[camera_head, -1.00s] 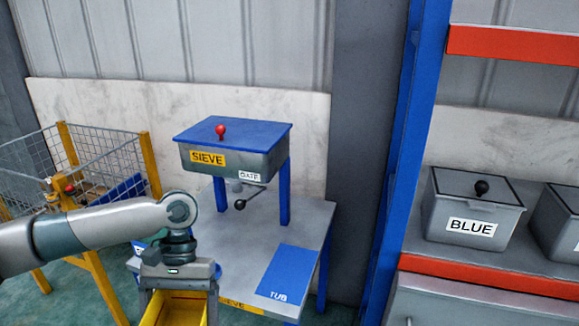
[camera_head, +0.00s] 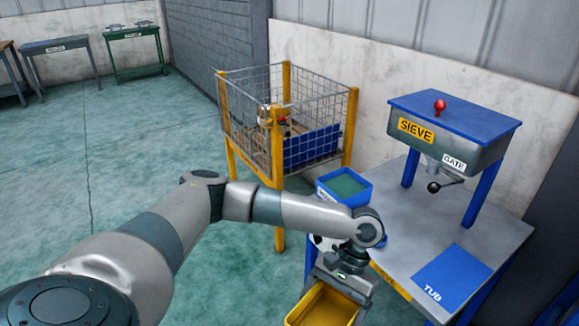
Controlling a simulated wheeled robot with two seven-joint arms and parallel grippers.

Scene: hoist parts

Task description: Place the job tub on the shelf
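The yellow job tub (camera_head: 325,306) is at the bottom of the view, in front of the sieve table, partly cut off by the lower edge. My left gripper (camera_head: 343,288) is at the tub's far end, with a finger on each side, and holds it clear of the table. The tub's near end and underside are hidden. My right gripper is not in view. No shelf shows in the present view.
The sieve table (camera_head: 395,257) carries a blue sieve (camera_head: 450,130), a bare blue TUB pad (camera_head: 452,278) and a blue bin with green contents (camera_head: 345,187). A yellow-posted mesh cage (camera_head: 285,125) stands behind. Green floor (camera_head: 150,160) is open at left; workbenches (camera_head: 62,48) are far back.

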